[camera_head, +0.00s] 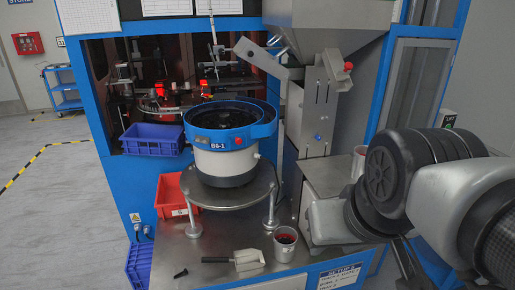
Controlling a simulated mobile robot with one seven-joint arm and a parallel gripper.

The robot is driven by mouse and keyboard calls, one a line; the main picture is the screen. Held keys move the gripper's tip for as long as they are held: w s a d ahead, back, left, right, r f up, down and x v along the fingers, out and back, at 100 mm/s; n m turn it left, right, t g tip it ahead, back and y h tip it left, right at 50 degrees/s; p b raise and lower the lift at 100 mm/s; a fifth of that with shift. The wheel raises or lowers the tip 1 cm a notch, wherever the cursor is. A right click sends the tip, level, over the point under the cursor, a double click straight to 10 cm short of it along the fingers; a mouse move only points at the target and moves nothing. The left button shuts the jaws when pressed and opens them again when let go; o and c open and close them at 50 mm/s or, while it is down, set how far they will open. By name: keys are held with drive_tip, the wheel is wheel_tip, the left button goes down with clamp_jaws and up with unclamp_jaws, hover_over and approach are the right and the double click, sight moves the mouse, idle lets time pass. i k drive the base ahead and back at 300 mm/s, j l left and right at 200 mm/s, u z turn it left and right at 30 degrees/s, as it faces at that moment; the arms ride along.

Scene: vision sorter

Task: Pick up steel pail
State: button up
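A small steel pail (286,247) with red contents stands upright on the steel worktop, near its front edge and right of the white scoop. A second small pail-like container (359,156) stands on a raised steel ledge at the right, partly hidden by my arm. I cannot tell from the picture which of the two is meant. My arm reaches in from the right edge, over the right part of the bench. I cannot make out my gripper's fingers, and neither container is seen to be held.
A blue-rimmed bowl feeder (225,165) stands on a round steel plate with legs behind the front pail. A scoop (247,260) lies left of that pail. A red bin (172,200) and blue bins (152,139) are at the left. Open floor (60,220) lies further left.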

sight(285, 238)
drive_tip(key=i+l+u, duration=0.15)
drive_tip(key=l+u, duration=0.15)
drive_tip(key=u, duration=0.15)
drive_tip(key=i+l+u, duration=0.1)
drive_tip(key=l+u, duration=0.35)
drive_tip(key=j, duration=0.1)
